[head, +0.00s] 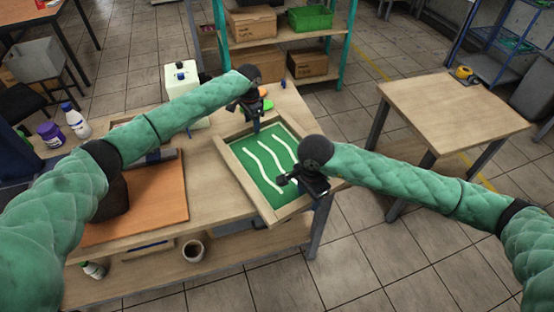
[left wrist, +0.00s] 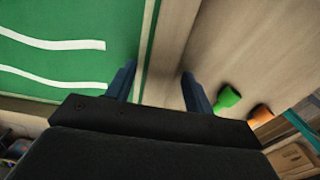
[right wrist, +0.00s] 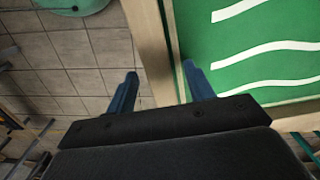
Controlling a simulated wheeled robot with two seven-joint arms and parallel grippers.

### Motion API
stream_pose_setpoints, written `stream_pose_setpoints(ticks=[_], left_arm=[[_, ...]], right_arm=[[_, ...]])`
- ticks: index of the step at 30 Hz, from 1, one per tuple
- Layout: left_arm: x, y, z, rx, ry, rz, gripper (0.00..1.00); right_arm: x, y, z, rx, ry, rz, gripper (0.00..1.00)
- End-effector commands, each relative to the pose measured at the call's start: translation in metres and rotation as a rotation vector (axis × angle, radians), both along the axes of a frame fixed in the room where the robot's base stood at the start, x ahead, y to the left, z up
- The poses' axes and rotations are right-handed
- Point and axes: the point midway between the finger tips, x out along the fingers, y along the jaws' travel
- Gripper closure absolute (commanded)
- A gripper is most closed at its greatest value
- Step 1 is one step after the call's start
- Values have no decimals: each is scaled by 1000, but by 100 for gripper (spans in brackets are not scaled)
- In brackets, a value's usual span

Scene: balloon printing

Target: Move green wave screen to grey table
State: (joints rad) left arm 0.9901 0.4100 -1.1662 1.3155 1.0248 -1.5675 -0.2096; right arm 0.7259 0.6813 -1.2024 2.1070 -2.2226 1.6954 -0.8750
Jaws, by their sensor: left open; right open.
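The green wave screen (head: 262,171) is a wooden frame around a green panel with white wavy lines. It lies at the right end of the wooden workbench (head: 200,185). My left gripper (head: 256,122) is open over its far edge. In the left wrist view the frame's edge (left wrist: 165,50) shows between the open fingers. My right gripper (head: 288,182) is open over its right edge. In the right wrist view that edge (right wrist: 153,50) shows between the open fingers. A separate table (head: 450,112) with a light wooden top and grey legs stands to the right.
A yellow tape roll (head: 465,73) sits at that table's far corner; the rest of its top is clear. Green and orange items (head: 263,91) lie beyond the screen. An orange board (head: 150,200) and bottles (head: 76,121) are on the left. Bare tiled floor separates bench and table.

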Motion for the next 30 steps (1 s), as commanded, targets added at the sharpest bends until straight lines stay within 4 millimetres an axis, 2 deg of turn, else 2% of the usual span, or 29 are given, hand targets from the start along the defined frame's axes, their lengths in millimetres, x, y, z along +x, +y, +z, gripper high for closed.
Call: stream_pose_setpoints(ticks=[1, 9, 21, 30], left_arm=[[0, 0, 0, 0, 0, 0, 49], [0, 0, 0, 0, 0, 0, 100], [0, 0, 3, 0, 0, 0, 100], [0, 0, 19, 0, 0, 0, 100]], right_arm=[[0, 0, 0, 0, 0, 0, 49], [0, 0, 0, 0, 0, 0, 100], [0, 0, 3, 1, -1, 0, 100], [0, 0, 19, 1, -1, 0, 100]])
